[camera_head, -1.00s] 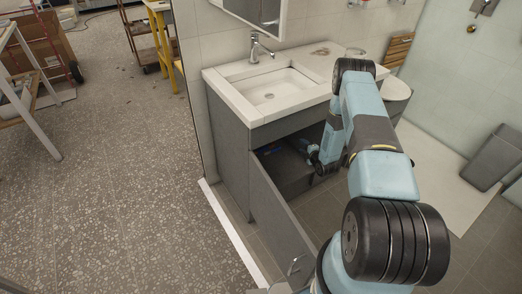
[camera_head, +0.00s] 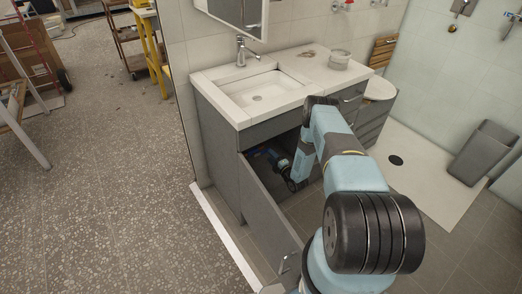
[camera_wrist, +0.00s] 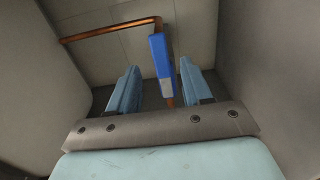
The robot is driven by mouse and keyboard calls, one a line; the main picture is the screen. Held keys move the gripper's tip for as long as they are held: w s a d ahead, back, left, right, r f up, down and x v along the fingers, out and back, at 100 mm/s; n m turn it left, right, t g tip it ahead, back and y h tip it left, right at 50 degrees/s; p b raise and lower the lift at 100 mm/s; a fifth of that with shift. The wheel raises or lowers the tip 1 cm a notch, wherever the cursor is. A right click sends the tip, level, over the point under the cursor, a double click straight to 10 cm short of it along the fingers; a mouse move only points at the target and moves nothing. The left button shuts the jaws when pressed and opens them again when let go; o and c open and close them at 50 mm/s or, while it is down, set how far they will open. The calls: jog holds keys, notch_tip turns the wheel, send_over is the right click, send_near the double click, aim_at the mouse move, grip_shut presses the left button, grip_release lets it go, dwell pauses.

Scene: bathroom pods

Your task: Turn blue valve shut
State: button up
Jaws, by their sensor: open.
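The blue valve (camera_wrist: 160,58) shows in the wrist view as a long blue handle on a copper pipe (camera_wrist: 110,29). Its lower end is pale grey. My gripper (camera_wrist: 159,88) is open, with one light-blue finger on each side of the handle's lower part. Gaps show between the handle and both fingers, so it is not gripped. How deep the handle lies between the fingers is hard to tell. In the head view my gripper (camera_head: 270,157) is small and dark inside the open cabinet under the sink, and I cannot make out the valve there.
The grey cabinet door (camera_head: 268,215) stands open close to the left of my arm. The white sink top (camera_head: 262,97) is above the opening. Cabinet walls (camera_wrist: 255,70) stand close on both sides in the wrist view. Open floor (camera_head: 110,190) lies to the left.

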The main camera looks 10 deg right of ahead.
aim_at(266, 151)
jog(key=x, duration=0.8)
jog(key=shift+d, duration=0.1)
grip_shut()
dwell(0.4)
